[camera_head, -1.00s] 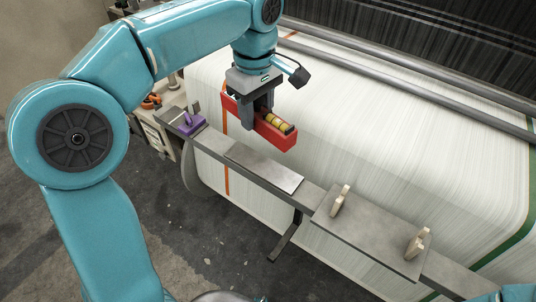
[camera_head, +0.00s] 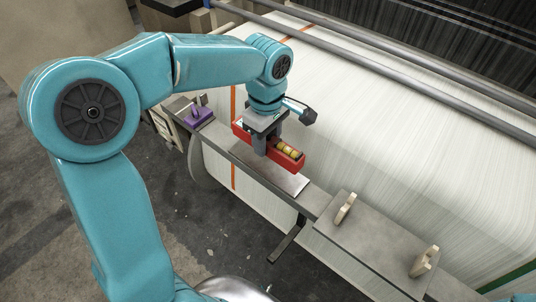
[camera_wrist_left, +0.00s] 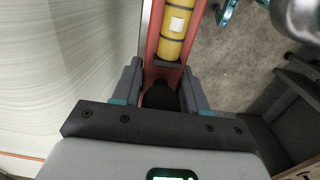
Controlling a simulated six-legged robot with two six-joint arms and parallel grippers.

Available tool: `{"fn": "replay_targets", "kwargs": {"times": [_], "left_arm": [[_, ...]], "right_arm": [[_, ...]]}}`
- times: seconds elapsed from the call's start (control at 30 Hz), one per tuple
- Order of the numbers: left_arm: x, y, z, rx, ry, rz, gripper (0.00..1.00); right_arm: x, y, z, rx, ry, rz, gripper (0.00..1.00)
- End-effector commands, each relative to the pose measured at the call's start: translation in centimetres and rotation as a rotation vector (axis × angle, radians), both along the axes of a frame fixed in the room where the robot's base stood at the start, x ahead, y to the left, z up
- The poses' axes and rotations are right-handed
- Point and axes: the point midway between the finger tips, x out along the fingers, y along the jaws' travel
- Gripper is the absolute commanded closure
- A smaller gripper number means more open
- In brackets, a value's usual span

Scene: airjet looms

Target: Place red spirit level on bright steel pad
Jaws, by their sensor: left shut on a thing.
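The red spirit level (camera_head: 288,157) has a yellow vial section. My left gripper (camera_head: 262,146) is shut on it and holds it over the bright steel pad (camera_head: 283,183), a thin flat plate on the narrow rail. The level covers the far part of the pad; whether it touches the pad cannot be told. In the left wrist view the red spirit level (camera_wrist_left: 171,30) lies between the two fingers (camera_wrist_left: 162,95), with its yellow vial facing the camera. My right gripper is not in view.
A purple block (camera_head: 200,117) stands on the rail left of the level. A grey plate (camera_head: 375,245) with two upright pale pegs (camera_head: 345,208) lies to the right. White warp sheet (camera_head: 400,150) spreads behind, below long metal bars.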

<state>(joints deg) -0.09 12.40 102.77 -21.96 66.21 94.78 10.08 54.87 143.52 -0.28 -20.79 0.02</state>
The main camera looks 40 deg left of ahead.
Motion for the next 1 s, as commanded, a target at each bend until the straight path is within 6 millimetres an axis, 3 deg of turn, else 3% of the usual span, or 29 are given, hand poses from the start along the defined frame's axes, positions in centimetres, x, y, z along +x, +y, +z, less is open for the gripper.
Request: {"fn": "replay_targets", "kwargs": {"times": [0.4, 0.87, 0.9, 0.93, 1.0], "left_arm": [[0.3, 0.0, -5.6, 0.000, 0.003, 0.000, 1.00], [0.4, 0.0, -6.6, 0.000, -0.002, 0.000, 1.00], [0.4, 0.0, -6.5, 0.000, -0.001, 0.000, 0.44], [0.4, 0.0, -6.4, 0.000, -0.001, 0.000, 0.34], [0.4, 0.0, -6.4, 0.000, 0.000, 0.000, 0.32]], "right_arm": [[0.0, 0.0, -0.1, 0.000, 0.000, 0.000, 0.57], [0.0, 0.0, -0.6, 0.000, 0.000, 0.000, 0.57], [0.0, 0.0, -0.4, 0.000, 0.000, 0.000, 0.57], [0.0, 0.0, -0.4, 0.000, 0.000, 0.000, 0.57], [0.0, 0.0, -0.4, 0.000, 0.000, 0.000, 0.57]]}}
